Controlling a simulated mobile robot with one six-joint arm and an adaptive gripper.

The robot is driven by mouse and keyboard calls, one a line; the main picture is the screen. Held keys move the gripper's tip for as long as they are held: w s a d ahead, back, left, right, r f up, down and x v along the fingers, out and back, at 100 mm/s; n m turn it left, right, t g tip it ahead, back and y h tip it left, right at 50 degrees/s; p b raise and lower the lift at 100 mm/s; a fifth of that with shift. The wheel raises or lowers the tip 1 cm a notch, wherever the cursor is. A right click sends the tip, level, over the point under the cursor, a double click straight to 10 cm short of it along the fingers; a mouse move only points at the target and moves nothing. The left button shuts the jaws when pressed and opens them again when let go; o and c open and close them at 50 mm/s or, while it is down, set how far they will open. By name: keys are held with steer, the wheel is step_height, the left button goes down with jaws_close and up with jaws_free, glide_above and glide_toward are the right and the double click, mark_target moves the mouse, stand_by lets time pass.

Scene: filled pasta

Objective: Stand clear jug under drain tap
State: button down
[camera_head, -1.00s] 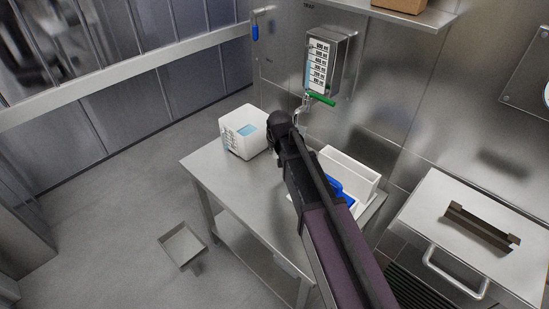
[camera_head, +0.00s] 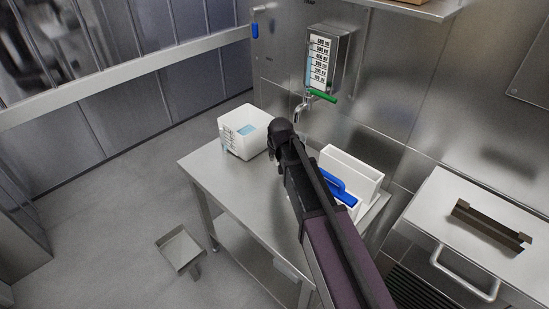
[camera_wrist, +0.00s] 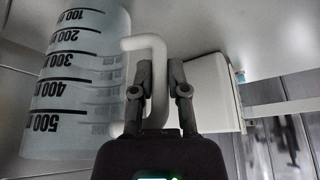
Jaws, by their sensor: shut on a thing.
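The clear jug (camera_wrist: 80,75), marked with ml numbers, fills the left of the wrist view, with its pale handle (camera_wrist: 157,75) between my fingers. My gripper (camera_wrist: 164,80) is shut on that handle. In the head view my gripper (camera_head: 283,140) is over the steel table, and my arm hides the jug. The drain tap (camera_head: 301,108), with a green lever (camera_head: 322,96), sticks out of the wall under a steel-framed gauge (camera_head: 325,62). The tap spout is above and slightly right of my gripper in the picture. Whether the jug touches the table cannot be told.
A white tub (camera_head: 243,135) with a blue label stands just left of my gripper. A white bin (camera_head: 352,172) and a blue-handled item (camera_head: 337,188) are right of my arm. The steel table's (camera_head: 222,178) front left is clear. A lidded steel unit (camera_head: 480,215) stands at right.

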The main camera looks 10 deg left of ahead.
steer(key=shift+f, duration=0.1)
steer(key=c, duration=1.1)
jaws_free()
steer(key=o, duration=0.5)
steer(key=shift+c, duration=0.2)
steer(key=shift+r, duration=0.2)
steer(key=p+v, duration=1.1)
steer(key=shift+r, duration=0.4)
steer(key=shift+s, duration=0.15)
